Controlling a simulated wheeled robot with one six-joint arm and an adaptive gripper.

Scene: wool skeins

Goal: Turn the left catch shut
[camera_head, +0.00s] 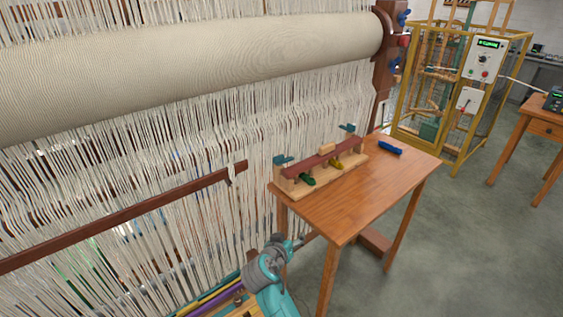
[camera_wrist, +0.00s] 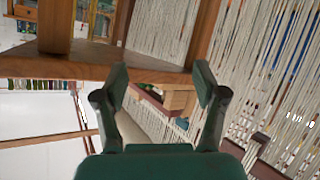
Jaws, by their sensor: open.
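A wooden rack (camera_head: 318,174) with a dark red bar (camera_head: 324,158) stands on the small table, along its loom side. The left catch (camera_head: 283,160) is a teal piece on top of the rack's left end. A similar right catch (camera_head: 348,127) tops the far end. The left catch's exact turn is too small to tell. My gripper (camera_head: 297,242) is below the tabletop, by the table's near left leg, apart from the catch. In the wrist view my gripper (camera_wrist: 161,80) is open and empty, with the table's edge and part of the rack beyond it.
The table (camera_head: 350,215) has clear top on its right side, with a blue skein (camera_head: 390,148) at the back. Green (camera_head: 307,181) and yellow (camera_head: 336,165) skeins lie at the rack. The loom's threads (camera_head: 200,170) stand close on the left. Floor is open at right.

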